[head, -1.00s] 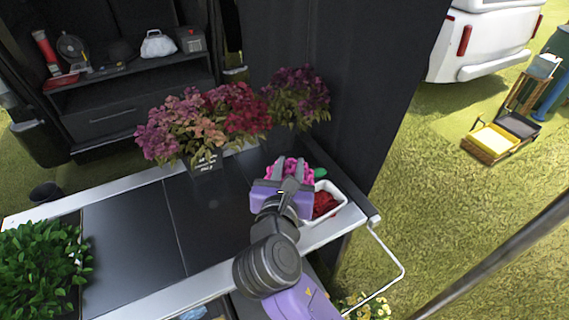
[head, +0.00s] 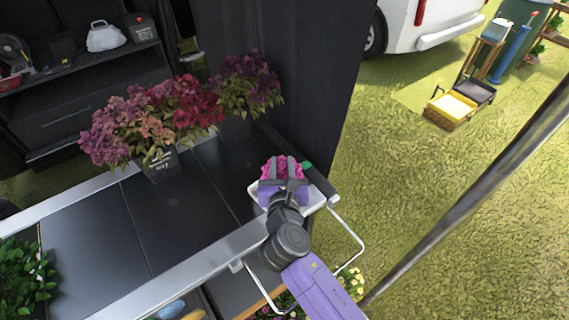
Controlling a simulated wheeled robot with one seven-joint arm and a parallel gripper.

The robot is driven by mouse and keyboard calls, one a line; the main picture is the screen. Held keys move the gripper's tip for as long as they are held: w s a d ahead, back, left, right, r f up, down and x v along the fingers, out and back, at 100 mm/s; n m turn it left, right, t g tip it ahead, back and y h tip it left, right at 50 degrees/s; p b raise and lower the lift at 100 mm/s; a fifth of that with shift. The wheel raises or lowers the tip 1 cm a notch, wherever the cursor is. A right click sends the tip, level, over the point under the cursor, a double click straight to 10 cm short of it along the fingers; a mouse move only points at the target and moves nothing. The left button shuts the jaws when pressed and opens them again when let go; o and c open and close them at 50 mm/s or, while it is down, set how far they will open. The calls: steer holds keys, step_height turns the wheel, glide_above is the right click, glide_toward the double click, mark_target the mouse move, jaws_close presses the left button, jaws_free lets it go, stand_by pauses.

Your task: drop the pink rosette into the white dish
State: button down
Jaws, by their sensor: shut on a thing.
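The pink rosette (head: 283,167) shows at the far side of my gripper (head: 284,172), which is shut on it. A bit of green sticks out to the right of the rosette. The white dish (head: 317,201) stands at the right end of the dark counter, under and around my gripper. My gripper and wrist cover most of the dish, so its inside is hidden. The rosette appears over the dish's far part, but its height above the dish cannot be told.
Potted pink, red and purple flowers (head: 157,125) stand on the counter (head: 85,230) at the back. A leafy green plant (head: 22,280) is at the left. A white bent rail (head: 350,238) juts from the counter's right end. The counter's middle is clear.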

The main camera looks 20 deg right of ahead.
mark_target(282, 177)
steer(key=shift+f+b, duration=2.5)
steer(key=shift+b, duration=0.2)
steer(key=shift+r, duration=0.1)
steer(key=c, duration=1.1)
jaws_free()
steer(key=shift+o, duration=0.2)
steer(key=v, duration=0.8)
steer(key=shift+w, duration=0.1)
